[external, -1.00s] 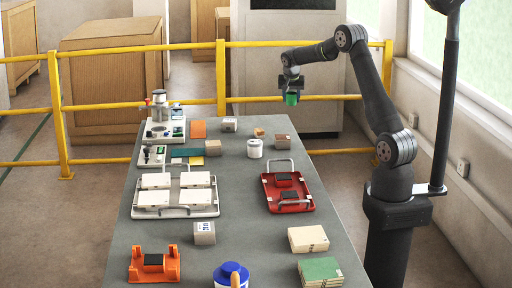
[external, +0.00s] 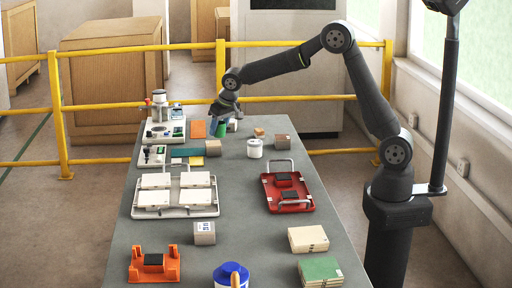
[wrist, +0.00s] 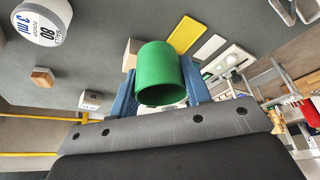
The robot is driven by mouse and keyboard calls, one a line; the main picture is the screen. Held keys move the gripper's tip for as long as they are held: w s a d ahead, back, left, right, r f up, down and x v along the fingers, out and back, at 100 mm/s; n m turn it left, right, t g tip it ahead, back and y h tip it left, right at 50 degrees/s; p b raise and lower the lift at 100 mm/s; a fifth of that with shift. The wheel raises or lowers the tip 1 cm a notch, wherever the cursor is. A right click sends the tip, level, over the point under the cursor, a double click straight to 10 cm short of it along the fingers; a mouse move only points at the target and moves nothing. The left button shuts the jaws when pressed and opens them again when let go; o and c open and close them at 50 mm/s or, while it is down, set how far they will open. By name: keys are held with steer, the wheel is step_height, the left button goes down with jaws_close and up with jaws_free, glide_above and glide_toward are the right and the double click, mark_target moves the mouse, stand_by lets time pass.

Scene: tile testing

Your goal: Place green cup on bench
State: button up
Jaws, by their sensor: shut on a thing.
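The green cup (wrist: 160,75) is held between the blue fingers of my gripper (wrist: 160,92) in the wrist view. In the external view the green cup (external: 221,129) shows below my gripper (external: 222,120), low over the far part of the grey bench (external: 225,170). I cannot tell whether the cup touches the bench top. The gripper is shut on the cup and partly hides it in the external view.
A white labelled jar (external: 254,148) and a grey-brown box (external: 281,144) stand to the right. An orange tile (external: 198,129) lies to the left, near a testing device (external: 163,130). A yellow rail (external: 100,160) runs behind the bench.

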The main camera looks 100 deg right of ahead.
steer(key=w+a+n+t+y, duration=0.1)
steer(key=w+a+n, duration=0.1)
steer(key=a, duration=0.7)
steer(key=w+a+n, duration=0.2)
steer(key=a, duration=0.7)
steer(key=n+y, duration=0.4)
steer(key=n, duration=0.6)
glide_above(257, 266)
steer(key=s+d, duration=0.2)
steer(key=f, duration=0.6)
steer(key=shift+w+a+f, duration=0.25)
steer(key=shift+a+f, duration=0.35)
steer(key=shift+a, duration=0.05)
steer(key=shift+f, duration=1.9)
